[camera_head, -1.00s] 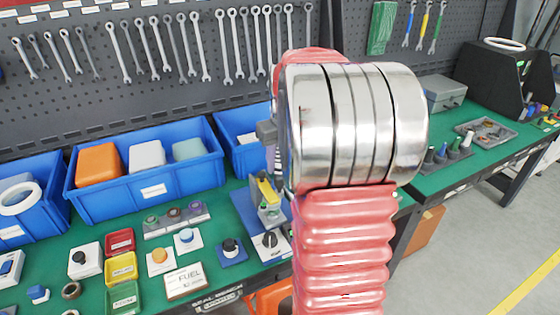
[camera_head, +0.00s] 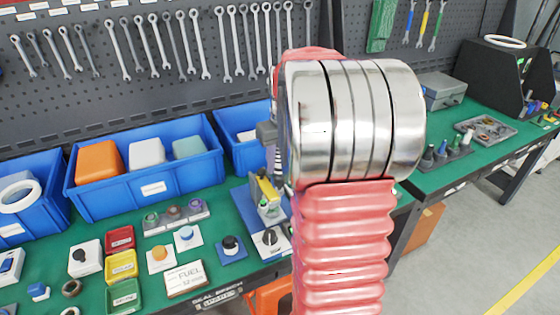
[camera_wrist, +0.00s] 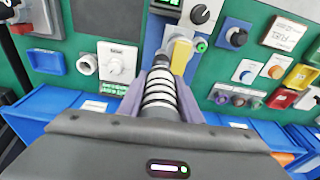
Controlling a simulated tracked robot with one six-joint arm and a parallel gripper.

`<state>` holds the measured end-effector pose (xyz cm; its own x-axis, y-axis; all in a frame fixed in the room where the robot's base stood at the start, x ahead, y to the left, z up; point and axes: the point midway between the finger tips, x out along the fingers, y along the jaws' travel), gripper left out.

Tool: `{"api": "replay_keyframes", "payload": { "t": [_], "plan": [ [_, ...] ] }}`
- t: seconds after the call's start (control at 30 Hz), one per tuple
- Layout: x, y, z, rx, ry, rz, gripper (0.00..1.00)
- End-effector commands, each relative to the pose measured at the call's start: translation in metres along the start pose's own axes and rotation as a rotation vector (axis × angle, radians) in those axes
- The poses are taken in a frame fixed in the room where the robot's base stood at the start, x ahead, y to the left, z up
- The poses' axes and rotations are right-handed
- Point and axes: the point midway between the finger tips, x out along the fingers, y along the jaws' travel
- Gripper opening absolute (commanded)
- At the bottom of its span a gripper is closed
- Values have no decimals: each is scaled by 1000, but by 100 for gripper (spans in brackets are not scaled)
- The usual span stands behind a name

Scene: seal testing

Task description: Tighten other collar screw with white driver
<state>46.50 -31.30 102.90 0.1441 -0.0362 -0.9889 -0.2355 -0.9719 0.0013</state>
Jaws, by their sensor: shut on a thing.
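My gripper (camera_wrist: 160,75) is shut on a white driver (camera_wrist: 158,98), a ringed white-and-black cylinder pointing away from the wrist camera, between the two grey-purple fingers. The driver's far end is over a blue-based fixture with a yellow block (camera_wrist: 180,54), just beside that block. I cannot tell whether the tip touches anything. The collar and its screws are hidden or too small to make out. In the head view the fixture's yellow part (camera_head: 268,188) shows on the bench left of my arm, which covers much of the work area.
Blue bins (camera_head: 150,188) stand along the back of the green bench. Switch plates, small coloured trays (camera_head: 122,267) and a FUEL box (camera_head: 186,279) lie close to the fixture. A driver rack (camera_head: 445,153) stands on the right bench. Wrenches hang on the back panel.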

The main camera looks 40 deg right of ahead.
Motion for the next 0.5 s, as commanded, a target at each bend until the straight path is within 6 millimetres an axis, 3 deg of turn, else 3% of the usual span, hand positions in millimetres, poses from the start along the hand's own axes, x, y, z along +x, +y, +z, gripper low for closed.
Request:
{"api": "replay_keyframes", "payload": {
  "t": [0.5],
  "plan": [
    [4,0,0,0,1,0,4]
  ]
}}
